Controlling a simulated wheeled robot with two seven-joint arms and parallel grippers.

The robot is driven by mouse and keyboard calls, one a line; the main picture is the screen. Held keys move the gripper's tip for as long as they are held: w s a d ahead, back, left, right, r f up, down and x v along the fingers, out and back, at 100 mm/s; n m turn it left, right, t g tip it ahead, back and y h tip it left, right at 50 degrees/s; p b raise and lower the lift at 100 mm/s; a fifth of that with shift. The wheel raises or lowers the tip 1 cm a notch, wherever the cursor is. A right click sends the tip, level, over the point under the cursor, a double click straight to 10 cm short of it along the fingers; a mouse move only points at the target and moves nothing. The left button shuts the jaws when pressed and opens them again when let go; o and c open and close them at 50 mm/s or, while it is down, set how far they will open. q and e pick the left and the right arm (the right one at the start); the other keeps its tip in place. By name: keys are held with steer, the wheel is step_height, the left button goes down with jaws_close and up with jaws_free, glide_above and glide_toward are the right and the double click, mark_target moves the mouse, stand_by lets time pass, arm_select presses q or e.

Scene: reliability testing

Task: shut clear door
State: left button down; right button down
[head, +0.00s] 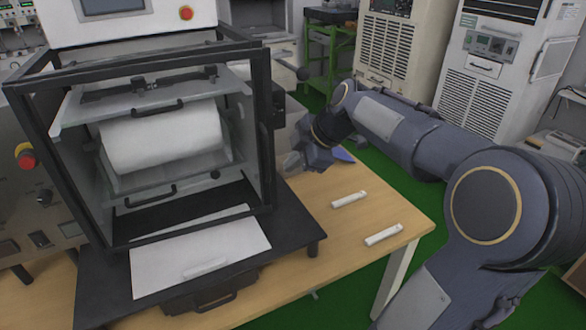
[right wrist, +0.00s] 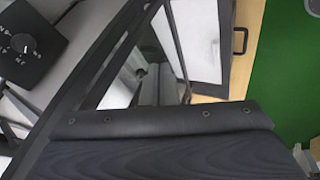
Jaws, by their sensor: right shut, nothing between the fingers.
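The black-framed cabinet (head: 262,130) stands on the table at left in the head view. Inside its frame, a clear panel (head: 115,113) with a dark handle (head: 152,109) tilts outward above a white roll (head: 160,138). A lower clear panel with a second handle (head: 150,195) lies below the roll. I cannot tell which panel is the clear door. My right gripper (head: 292,163) is shut and empty, just right of the cabinet's side and apart from both handles. Its fingers are small and blurred there. My left gripper is not in view.
A white sheet (head: 160,257) lies on the black base before the cabinet. Two white strips (head: 349,200) (head: 383,235) lie on the wooden table (head: 325,225). Tall white machines (head: 500,70) stand behind. The green floor is open at right.

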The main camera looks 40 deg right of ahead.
steer(key=v, duration=0.7)
steer(key=w+a+r+m+g+h, duration=0.3)
steer(key=r+m+h, duration=0.15)
steer(key=m, duration=1.15)
arm_select(q)
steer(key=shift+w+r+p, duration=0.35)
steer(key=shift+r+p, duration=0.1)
steer(key=shift+p, duration=0.1)
arm_select(e)
steer(key=w+d+f, duration=0.2)
steer(key=w+f, duration=0.5)
steer(key=f, duration=0.2)
steer(key=shift+w+m+y, duration=0.2)
steer(key=shift+m+y, duration=0.15)
steer(key=shift+m, duration=0.05)
steer(key=shift+r, duration=0.1)
